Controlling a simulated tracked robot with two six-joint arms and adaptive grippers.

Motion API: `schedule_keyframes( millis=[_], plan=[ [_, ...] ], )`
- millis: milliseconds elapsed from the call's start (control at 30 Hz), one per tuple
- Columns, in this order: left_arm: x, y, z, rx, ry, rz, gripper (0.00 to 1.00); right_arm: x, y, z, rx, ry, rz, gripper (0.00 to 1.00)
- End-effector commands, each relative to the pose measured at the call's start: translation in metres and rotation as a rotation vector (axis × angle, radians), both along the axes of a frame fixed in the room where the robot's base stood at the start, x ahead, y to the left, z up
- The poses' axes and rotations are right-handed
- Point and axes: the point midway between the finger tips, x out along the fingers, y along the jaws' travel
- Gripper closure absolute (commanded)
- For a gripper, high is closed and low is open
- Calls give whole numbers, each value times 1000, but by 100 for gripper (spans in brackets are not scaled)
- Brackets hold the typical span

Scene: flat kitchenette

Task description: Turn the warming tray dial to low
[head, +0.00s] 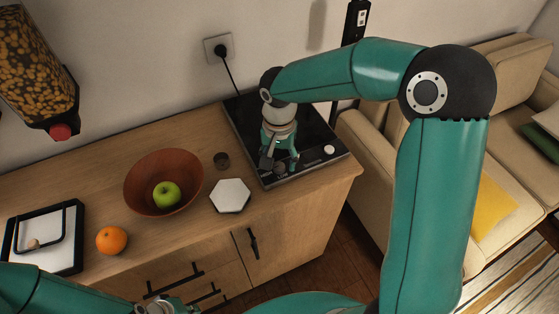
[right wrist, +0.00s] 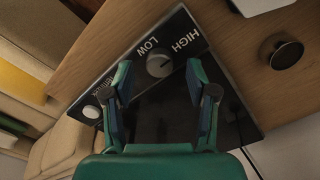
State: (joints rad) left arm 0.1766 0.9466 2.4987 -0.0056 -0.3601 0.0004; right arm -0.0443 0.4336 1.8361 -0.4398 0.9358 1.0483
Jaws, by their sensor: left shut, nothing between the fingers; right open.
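The warming tray (head: 317,152) is a black slab on the right end of the wooden counter. In the right wrist view its front panel (right wrist: 184,22) reads LOW and HIGH beside a round grey dial (right wrist: 160,64). The dial's exact setting is too small to read. A round white button (right wrist: 91,111) sits further along the panel. My right gripper (right wrist: 159,68) is open, pointing down over the tray, with its fingertips on either side of the dial in that view; I cannot tell whether they touch it. My left gripper (head: 168,305) is shut and empty at the bottom of the head view.
A white hexagonal piece (head: 230,196) and a small dark round knob (head: 221,160) lie left of the tray. A brown bowl (head: 140,188) holds a green apple (head: 166,194). An orange (head: 111,240) and a black-framed tray (head: 75,262) are further left. A sofa stands right.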

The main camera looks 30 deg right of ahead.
Motion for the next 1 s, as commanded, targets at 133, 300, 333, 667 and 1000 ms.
schedule_keyframes(
  millis=[133,300,333,667,1000],
  plan=[
    [0,0,1,0,0,0,100,0,0,-10,1,1,0,43],
    [0,0,1,0,0,0,100,0,0,-13,1,1,0,43],
    [0,0,1,0,0,0,100,0,0,-13,1,1,0,43],
    [0,0,1,0,0,0,100,0,1,-12,1,1,1,78],
    [0,0,0,0,0,0,100,0,1,-12,1,0,8,100]
  ],
)
